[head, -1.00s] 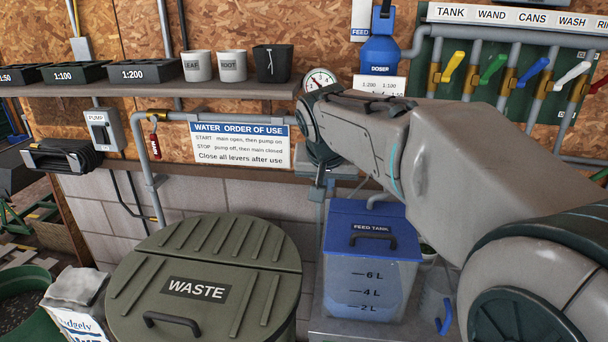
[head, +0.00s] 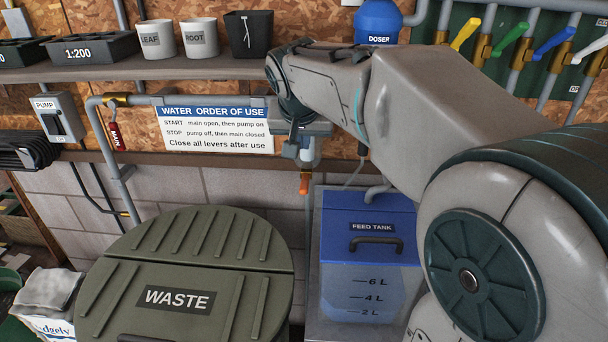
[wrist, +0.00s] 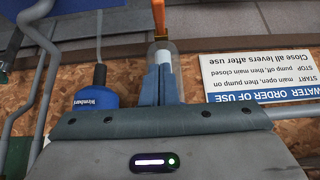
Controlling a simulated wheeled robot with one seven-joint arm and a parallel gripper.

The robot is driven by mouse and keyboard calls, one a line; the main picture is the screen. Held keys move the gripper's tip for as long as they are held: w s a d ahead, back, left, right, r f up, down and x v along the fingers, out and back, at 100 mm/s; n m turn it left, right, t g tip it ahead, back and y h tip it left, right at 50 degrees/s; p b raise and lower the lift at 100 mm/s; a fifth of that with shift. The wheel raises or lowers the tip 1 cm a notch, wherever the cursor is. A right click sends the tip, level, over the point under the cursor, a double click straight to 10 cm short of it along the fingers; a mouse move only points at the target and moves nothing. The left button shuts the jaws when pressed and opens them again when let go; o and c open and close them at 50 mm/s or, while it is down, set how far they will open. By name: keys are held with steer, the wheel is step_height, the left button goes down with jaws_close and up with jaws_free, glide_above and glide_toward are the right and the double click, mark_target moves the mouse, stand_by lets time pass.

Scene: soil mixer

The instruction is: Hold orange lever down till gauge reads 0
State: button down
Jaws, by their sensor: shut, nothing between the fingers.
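The orange lever (head: 304,183) hangs below a short vertical fitting under the shelf, left of the feed tank. An orange piece, seemingly this lever, shows at the top of the wrist view (wrist: 158,14). My gripper (head: 290,152) is shut and empty, just above and left of the lever in the head view. In the wrist view its closed fingers (wrist: 158,84) overlap a clear cylinder (wrist: 164,52), and the orange piece lies beyond the tips. A gap seems to remain; contact cannot be told. The gauge does not show in either current view, so its reading is unseen.
The blue-lidded feed tank (head: 370,212) stands right of the lever, and the waste bin (head: 185,260) stands left. The water sign (head: 215,130), red main lever (head: 116,136) and pump switch (head: 57,120) are on the left. Coloured levers (head: 510,40) line the upper right.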

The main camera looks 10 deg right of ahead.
steer(key=p, duration=0.1)
glide_above(305, 182)
steer(key=s, duration=0.2)
steer(key=f, duration=0.8)
steer(key=shift+w+a+f, duration=0.2)
steer(key=shift+f, duration=0.05)
steer(key=shift+s+a+f, duration=0.1)
steer(key=shift+s+f, duration=0.05)
steer(key=shift+f, duration=0.5)
steer(key=shift+s+f, duration=0.1)
steer(key=shift+f, duration=0.5)
steer(key=shift+s+f+p, duration=0.15)
steer(key=shift+f+p, duration=0.15)
steer(key=shift+f, duration=0.35)
